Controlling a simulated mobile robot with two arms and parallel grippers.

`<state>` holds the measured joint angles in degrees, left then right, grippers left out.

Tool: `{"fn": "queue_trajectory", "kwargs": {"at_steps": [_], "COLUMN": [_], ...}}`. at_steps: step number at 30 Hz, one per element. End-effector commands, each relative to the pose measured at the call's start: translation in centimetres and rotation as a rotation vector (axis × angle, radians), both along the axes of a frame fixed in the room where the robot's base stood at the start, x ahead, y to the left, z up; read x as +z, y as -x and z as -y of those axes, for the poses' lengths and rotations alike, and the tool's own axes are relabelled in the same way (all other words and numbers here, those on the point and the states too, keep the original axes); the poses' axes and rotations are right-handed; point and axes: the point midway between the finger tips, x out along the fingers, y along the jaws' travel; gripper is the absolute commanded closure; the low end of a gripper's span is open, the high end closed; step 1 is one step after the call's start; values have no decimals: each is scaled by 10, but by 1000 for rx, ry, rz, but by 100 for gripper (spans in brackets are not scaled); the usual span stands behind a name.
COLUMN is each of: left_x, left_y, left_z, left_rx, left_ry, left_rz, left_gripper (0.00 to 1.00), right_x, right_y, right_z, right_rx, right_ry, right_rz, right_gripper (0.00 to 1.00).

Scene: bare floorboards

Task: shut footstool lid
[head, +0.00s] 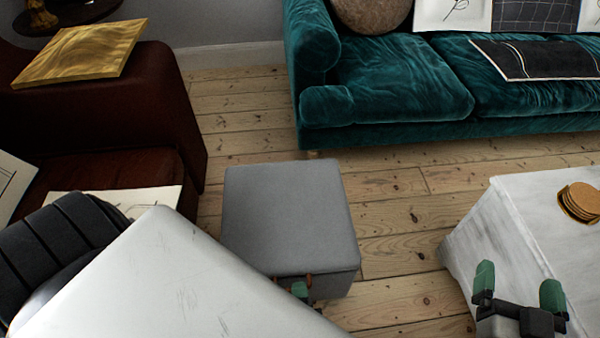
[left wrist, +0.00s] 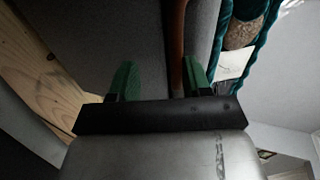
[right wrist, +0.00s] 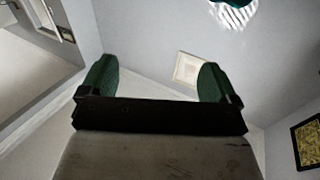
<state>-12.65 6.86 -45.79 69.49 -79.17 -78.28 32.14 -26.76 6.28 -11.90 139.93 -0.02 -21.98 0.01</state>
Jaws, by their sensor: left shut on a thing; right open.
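The grey footstool (head: 326,287) stands on the floorboards in the middle of the head view. Its grey lid (head: 290,213) lies about level on top; I cannot tell whether it is flush, as my arm hides part of the front. My left gripper (head: 300,290) is at the lid's front edge, mostly hidden by my arm. In the left wrist view my left gripper (left wrist: 160,80) is shut on the lid's edge, grey fabric between its fingers and a brown strip (left wrist: 177,45) by the right finger. My right gripper (head: 520,290) is open and empty, right of the footstool.
A teal sofa (head: 400,85) is behind the footstool. A dark red armchair (head: 110,110) is at the left. Bare floor lies between the footstool, sofa and table.

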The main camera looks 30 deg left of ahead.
Motion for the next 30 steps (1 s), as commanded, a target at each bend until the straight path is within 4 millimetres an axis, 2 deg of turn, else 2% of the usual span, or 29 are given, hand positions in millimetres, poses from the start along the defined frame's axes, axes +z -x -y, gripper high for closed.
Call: {"fn": "queue_trajectory", "kwargs": {"at_steps": [11, 24, 30], "left_x": [0, 29, 36], "left_y": [6, 61, 75], "left_z": [2, 51, 64], "left_rx": [0, -2, -2], "left_ry": [0, 2, -1], "left_rz": [-12, -6, -2], "left_gripper": [62, 62, 62], "right_x": [1, -41, -50], "right_y": [0, 15, 20], "right_z": [0, 12, 15], "right_rx": [0, -22, -26], "right_ry": [1, 85, 102], "right_rz": [-6, -340, -411], "right_gripper": [9, 9, 9]}}
